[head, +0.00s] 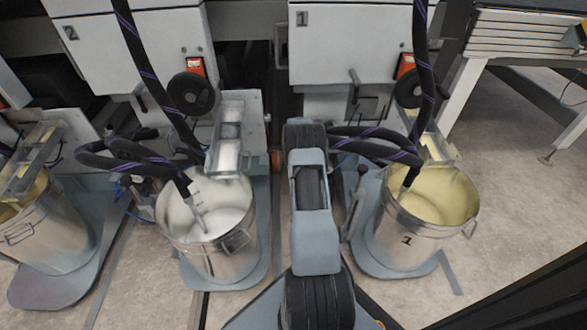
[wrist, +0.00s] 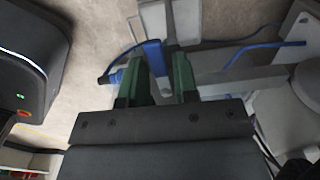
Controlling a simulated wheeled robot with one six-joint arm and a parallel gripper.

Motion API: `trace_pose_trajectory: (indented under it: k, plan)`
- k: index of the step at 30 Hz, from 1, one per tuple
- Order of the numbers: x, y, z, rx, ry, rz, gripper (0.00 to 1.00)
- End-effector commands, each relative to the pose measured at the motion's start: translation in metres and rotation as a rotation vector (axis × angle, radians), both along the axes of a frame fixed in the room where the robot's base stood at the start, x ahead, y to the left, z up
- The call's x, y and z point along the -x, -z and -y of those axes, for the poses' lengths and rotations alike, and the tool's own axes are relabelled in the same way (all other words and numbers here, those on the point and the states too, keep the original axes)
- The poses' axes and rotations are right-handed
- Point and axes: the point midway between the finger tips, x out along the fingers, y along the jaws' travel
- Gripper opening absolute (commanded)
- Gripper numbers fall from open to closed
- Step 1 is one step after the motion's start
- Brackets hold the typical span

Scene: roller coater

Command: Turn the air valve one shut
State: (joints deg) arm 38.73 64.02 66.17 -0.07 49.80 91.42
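In the wrist view, a blue lever (wrist: 153,54), which looks like the air valve's handle, shows at the green fingertips of my gripper (wrist: 159,64). A lighter blue fitting (wrist: 110,78) sits at its left, partly behind the left finger. The fingers stand apart, with the lever seen in or just beyond the gap. I see a space between the lever and the right finger. I cannot tell whether the left finger touches it. In the head view, my arm covers the area left of station one's pail (head: 405,240). The valve and my gripper are hidden there.
Station one's pail holds yellow liquid (head: 440,195); black hoses (head: 375,148) hang beside my arm. A second pail (head: 215,262) with white liquid stands to the left. A blue air tube (wrist: 268,55) runs right of the fingers. Bare floor (head: 510,240) lies at the right.

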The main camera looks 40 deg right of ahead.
Motion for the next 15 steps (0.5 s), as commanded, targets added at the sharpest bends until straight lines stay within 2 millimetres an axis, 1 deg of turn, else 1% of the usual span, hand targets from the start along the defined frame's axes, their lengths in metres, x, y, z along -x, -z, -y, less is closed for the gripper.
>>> trace_pose_trajectory:
  k: [1, 4, 11, 15]
  plan:
    - [-0.001, 0.000, -0.001, 0.000, -0.002, 0.000, 0.33]
    - [-0.002, 0.000, -0.002, 0.000, -0.005, 0.000, 0.42]
    - [-0.002, -0.001, -0.002, -0.001, -0.006, 0.001, 0.43]
    - [-0.002, -0.012, -0.002, 0.001, -0.006, 0.002, 0.43]
